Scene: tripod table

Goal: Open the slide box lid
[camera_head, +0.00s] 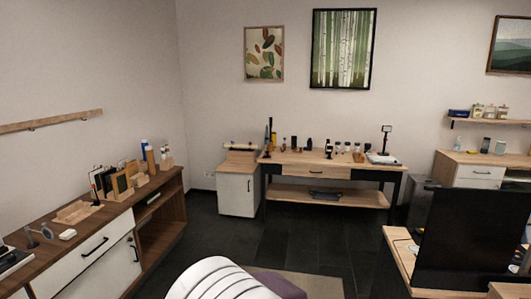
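I cannot pick out a slide box or its lid for certain; the things on the furniture are small and far off. The wooden work table (340,172) at the back wall carries several small bottles and dark upright items, and a pale flat device (383,158) at its right end. A low wooden tray-like piece (77,212) lies on the sideboard at the left. Neither of my grippers is in view.
A long sideboard (90,250) runs along the left wall. A white ribbed chair back (215,281) stands close at bottom centre. A desk with a dark monitor (465,235) is at the right.

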